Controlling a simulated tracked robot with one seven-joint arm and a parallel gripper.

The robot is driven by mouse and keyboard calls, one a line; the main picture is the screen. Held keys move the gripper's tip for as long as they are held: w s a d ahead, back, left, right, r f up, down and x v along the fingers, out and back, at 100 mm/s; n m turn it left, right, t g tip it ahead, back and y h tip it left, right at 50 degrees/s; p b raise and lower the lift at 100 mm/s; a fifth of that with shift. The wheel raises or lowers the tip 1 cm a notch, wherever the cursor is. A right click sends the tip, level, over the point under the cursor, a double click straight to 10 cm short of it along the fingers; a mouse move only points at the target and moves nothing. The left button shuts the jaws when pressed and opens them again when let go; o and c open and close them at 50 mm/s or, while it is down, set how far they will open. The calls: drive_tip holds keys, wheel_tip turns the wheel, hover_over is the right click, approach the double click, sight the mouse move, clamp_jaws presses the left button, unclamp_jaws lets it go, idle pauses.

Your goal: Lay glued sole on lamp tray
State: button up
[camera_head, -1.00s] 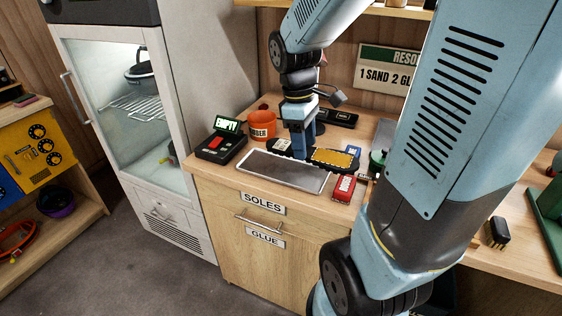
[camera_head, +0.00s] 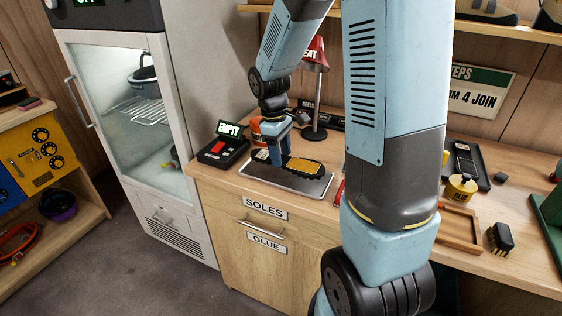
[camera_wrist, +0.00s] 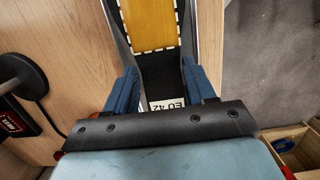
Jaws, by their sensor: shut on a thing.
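The sole (camera_head: 302,166) is dark with a yellow glued patch and a white dashed edge. It lies along or just over the metal tray (camera_head: 321,185) on the workbench; I cannot tell whether it touches. My gripper (camera_head: 279,150) is shut on the sole at its left end. In the wrist view the blue fingers of my gripper (camera_wrist: 155,92) sit on both sides of the dark sole (camera_wrist: 160,75), with an "EU 42" label between them. The red lamp (camera_head: 315,55), marked "HEAT", stands behind the tray.
A black device (camera_head: 222,152) with a green "EMPTY" display stands left of the tray. An orange cup (camera_head: 257,132) is partly hidden behind my gripper. A glue jar (camera_head: 460,188) and wooden tray (camera_head: 455,232) are at the right. The glass-door cabinet (camera_head: 125,110) stands left.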

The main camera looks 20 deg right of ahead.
drive_tip(key=shift+w+f, duration=0.2)
drive_tip(key=shift+f, duration=1.7)
drive_tip(key=shift+w, duration=0.1)
drive_tip(key=o, duration=1.3)
drive_tip(key=shift+f, duration=0.1)
